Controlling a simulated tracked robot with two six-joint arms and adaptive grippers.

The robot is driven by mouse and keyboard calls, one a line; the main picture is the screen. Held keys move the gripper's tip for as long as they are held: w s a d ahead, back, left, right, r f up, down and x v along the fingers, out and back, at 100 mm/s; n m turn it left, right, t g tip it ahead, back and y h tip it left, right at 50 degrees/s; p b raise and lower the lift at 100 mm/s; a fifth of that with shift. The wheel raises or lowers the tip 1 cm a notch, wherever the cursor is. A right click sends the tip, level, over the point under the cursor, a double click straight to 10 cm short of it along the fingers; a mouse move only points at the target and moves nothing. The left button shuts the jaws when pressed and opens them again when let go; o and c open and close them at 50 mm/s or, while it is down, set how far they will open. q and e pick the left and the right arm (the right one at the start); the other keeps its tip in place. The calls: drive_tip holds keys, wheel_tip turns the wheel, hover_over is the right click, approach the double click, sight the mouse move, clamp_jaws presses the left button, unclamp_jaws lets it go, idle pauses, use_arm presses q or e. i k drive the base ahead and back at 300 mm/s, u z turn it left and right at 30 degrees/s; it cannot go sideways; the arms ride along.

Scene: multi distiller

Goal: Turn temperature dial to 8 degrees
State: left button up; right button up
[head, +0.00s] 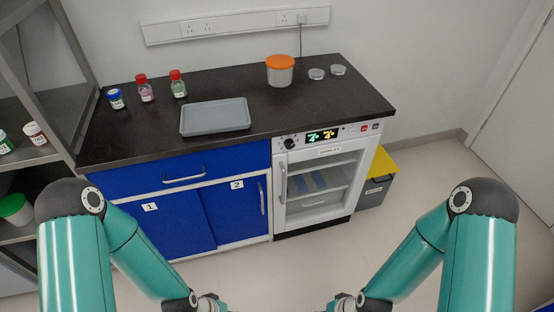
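The black temperature dial (289,143) is at the left end of the control panel on the white oven-like unit (318,205) under the counter. Its pointer position is too small to read. Beside it, a dark display (322,135) shows green digits on the left and yellow digits on the right; I cannot read them surely. The unit's glass door is closed, with a shelf and blue items seen inside. My two arms come in from the lower left and lower right, well short of the dial. Their ends run to the bottom edge, so my gripper fingers are out of view.
The dark counter (330,108) above holds a grey tray (215,117), an orange-lidded tub (280,72), small bottles and dishes. Blue cabinets (235,208) stand to the left, a yellow-lidded bin (376,180) to the right. The floor in front is clear.

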sight(289, 143)
drive_tip(key=z, duration=0.2)
drive_tip(key=i, duration=0.85)
drive_tip(key=u, duration=0.1)
